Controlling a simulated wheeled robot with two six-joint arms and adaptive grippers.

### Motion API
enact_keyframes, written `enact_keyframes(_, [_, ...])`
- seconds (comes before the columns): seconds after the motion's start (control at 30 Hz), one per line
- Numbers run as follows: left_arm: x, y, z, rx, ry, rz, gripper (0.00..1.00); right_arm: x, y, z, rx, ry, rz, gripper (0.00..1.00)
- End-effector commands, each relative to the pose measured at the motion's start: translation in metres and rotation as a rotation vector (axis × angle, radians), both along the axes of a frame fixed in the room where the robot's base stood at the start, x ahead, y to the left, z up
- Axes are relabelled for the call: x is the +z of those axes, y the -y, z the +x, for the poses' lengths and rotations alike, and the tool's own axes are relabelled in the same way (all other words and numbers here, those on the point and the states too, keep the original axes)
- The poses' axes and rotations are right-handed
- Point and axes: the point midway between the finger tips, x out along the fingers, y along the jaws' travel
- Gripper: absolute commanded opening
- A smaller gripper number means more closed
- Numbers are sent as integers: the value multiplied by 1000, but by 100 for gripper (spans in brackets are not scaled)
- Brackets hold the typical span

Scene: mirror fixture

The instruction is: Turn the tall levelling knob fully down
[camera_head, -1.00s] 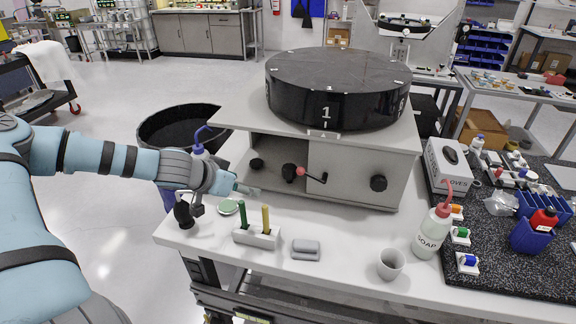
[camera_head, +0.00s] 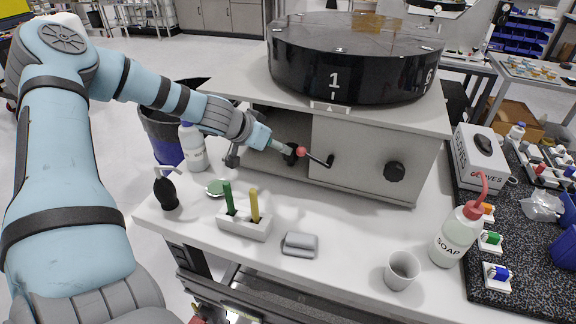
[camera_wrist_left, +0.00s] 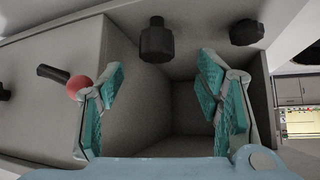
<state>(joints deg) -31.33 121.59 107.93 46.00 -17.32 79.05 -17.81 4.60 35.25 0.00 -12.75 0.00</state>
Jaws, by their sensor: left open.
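The grey fixture (camera_head: 350,160) bears black knobs on its front. The tall dark knob (camera_wrist_left: 157,42) shows in the wrist view, sticking out above the gap between my fingers, apart from both. It also shows in the head view (camera_head: 290,157), just at my fingertips. A shorter black knob (camera_wrist_left: 247,32) is to its right in the wrist view; my left gripper hides it in the head view. My left gripper (camera_wrist_left: 163,108) is open and empty; in the head view it (camera_head: 284,147) reaches the fixture's front from the left. My right gripper is not in view.
A red-ended crank (camera_head: 318,156) is close right of my gripper; its red ball (camera_wrist_left: 79,87) nearly meets one finger. Another black knob (camera_head: 394,172) is farther right. A pen holder (camera_head: 243,222) and a soap bottle (camera_head: 457,235) stand on the white bench.

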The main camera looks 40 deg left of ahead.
Motion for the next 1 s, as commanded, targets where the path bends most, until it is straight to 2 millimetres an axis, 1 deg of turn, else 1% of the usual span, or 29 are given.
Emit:
enact_keyframes(0.03, [-19,-1,8,-3,-2,9,59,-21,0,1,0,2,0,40])
enact_keyframes(0.1, [-30,1,20,-6,-3,6,59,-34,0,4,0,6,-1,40])
enact_keyframes(0.2, [-42,2,35,-10,-3,7,59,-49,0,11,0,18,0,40])
enact_keyframes(0.3, [-51,1,46,-8,-4,3,59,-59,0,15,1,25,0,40])
enact_keyframes(0.47, [-55,1,55,-8,-3,1,59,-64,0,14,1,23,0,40])
enact_keyframes(0.7, [-53,2,56,-9,-3,1,59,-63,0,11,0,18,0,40])
enact_keyframes(0.87, [-53,2,56,-10,-3,0,33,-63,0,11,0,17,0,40])
enact_keyframes(1.0, [-53,2,56,-10,-3,0,11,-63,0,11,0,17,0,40])
